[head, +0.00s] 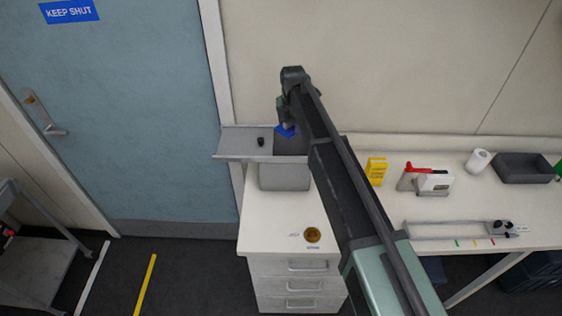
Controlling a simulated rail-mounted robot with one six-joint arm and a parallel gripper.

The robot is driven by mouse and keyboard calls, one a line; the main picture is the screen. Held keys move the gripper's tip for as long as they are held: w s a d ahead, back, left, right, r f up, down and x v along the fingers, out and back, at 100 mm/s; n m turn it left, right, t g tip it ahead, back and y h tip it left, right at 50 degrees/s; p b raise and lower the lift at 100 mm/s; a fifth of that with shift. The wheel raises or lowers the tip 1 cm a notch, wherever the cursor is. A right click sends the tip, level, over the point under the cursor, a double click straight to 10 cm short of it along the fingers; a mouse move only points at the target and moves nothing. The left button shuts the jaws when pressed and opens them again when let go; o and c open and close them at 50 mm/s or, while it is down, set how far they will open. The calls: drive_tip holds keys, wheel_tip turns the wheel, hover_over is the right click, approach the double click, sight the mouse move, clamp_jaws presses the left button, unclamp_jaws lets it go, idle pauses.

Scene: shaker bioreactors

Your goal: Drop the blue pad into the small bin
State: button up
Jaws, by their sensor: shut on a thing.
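The blue pad (285,130) hangs from my gripper (285,122), which points down and is shut on it. The arm runs up from the bottom right of the head view and hides part of the scene behind it. How high the pad is above the rim I cannot tell.
A brown disc (312,235) lies on the counter front. A yellow box (376,170), a red-handled device (434,181) and a dark tray (523,167) stand to the right.

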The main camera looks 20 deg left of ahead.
wheel_tip(320, 180, down, 6)
drive_tip(key=b, duration=0.4)
drive_tip(key=shift+a+r+b, duration=0.1)
drive_tip(key=shift+r+b, duration=0.15)
drive_tip(key=shift+b, duration=0.15)
drive_tip(key=o, duration=1)
wheel_tip(320, 180, up, 11)
drive_tip(key=p, duration=1.1)
drive_tip(key=shift+s+r, duration=0.1)
drive_tip(key=shift+f, duration=0.2)
